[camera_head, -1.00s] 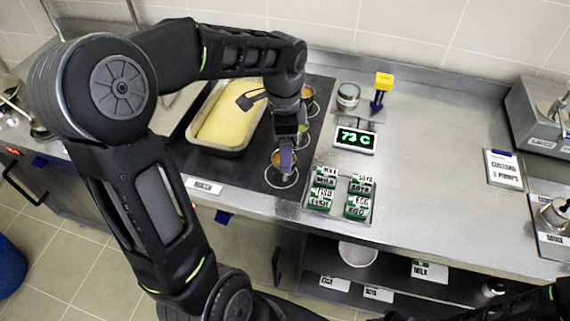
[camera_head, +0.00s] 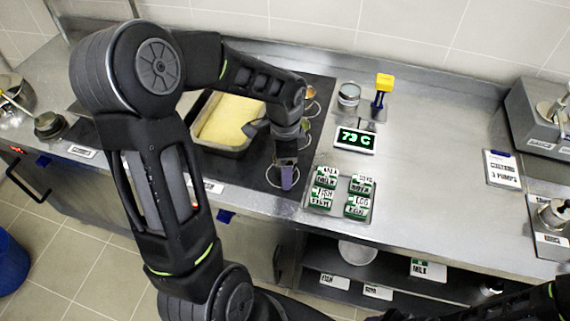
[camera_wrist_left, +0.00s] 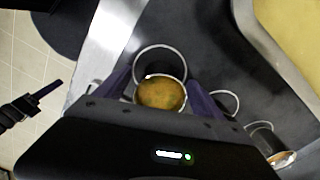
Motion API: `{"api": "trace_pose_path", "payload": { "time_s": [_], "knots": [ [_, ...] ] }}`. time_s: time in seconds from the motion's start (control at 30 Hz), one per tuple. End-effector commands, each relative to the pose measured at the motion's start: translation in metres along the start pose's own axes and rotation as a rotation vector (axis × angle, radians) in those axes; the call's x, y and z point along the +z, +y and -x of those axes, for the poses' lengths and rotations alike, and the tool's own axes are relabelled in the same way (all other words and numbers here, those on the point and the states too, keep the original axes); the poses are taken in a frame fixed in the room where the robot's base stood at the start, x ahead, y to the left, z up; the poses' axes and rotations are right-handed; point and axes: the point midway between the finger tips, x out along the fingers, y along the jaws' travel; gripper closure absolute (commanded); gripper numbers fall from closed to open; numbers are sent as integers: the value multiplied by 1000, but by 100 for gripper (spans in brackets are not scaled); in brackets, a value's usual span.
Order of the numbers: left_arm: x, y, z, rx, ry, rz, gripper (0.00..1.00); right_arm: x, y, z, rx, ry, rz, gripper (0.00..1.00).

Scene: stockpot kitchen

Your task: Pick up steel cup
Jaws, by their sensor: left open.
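A round steel cup (camera_wrist_left: 160,93) with brownish-gold contents shows in the left wrist view, beside or partly over a white ring marked on the dark mat. My left gripper (camera_head: 286,178) points down over the front ring on the mat in the head view and hides the cup there. In the left wrist view its two purple fingers (camera_wrist_left: 162,95) are open, one on each side of the cup. I cannot tell whether they touch it. My right gripper is out of view.
A tray of yellow food (camera_head: 228,122) lies left of my left gripper. Another small cup (camera_head: 309,93) stands behind it on the mat. Green-and-white labelled blocks (camera_head: 341,192) and a display reading about 73 C (camera_head: 355,138) are to the right.

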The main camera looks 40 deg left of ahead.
Motion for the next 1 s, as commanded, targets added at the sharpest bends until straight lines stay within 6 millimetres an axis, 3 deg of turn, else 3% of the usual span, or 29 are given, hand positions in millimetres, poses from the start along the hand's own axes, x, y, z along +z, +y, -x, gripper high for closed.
{"api": "trace_pose_path", "payload": {
  "time_s": [0.53,1.0],
  "knots": [
    [0,0,0,-1,1,0,21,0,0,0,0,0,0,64],
    [0,0,0,-1,1,0,59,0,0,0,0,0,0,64]
  ]
}}
